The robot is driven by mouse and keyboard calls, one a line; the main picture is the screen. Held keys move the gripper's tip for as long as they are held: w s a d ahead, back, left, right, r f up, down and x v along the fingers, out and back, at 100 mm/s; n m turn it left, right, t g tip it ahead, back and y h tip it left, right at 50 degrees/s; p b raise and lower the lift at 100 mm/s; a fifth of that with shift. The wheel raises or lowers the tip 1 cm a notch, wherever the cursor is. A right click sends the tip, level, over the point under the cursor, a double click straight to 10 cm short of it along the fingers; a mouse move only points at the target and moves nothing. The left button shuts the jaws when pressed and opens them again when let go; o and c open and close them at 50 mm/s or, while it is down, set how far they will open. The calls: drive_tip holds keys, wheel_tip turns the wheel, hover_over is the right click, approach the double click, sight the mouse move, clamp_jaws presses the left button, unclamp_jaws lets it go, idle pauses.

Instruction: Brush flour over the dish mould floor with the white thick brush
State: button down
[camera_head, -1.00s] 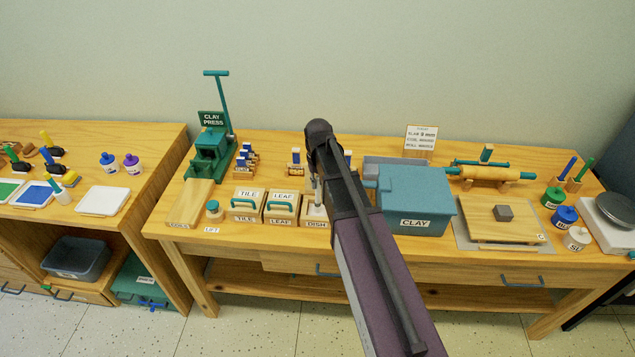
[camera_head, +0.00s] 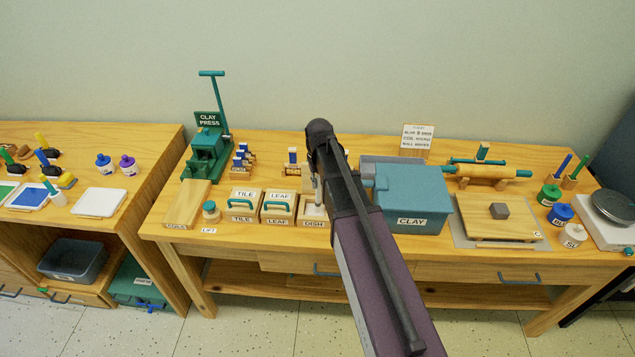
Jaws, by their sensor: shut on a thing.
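The dish mould (camera_head: 314,223) is a light wooden box labelled DISH near the front edge of the bench, right of the LEAF mould. Its lower front shows, but my arm crosses its right side and its floor is mostly hidden. My gripper (camera_head: 317,186) is above the dish mould, pointing down and partly covered by my own arm. It is shut on a pale upright thing, apparently the white thick brush (camera_head: 318,198), of which only a sliver shows. I cannot tell whether the bristles touch the mould floor.
The teal CLAY bin (camera_head: 415,200) is close on the right. The green clay press (camera_head: 208,150) stands at the back left.

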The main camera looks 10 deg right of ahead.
drive_tip(key=shift+d+r, duration=0.1)
drive_tip(key=shift+r, duration=0.1)
idle(0.4)
drive_tip(key=shift+r+p, duration=0.5)
drive_tip(key=shift+p, duration=0.2)
drive_tip(key=shift+r, duration=0.15)
wheel_tip(320, 180, up, 8)
drive_tip(key=p, duration=0.8)
idle(0.5)
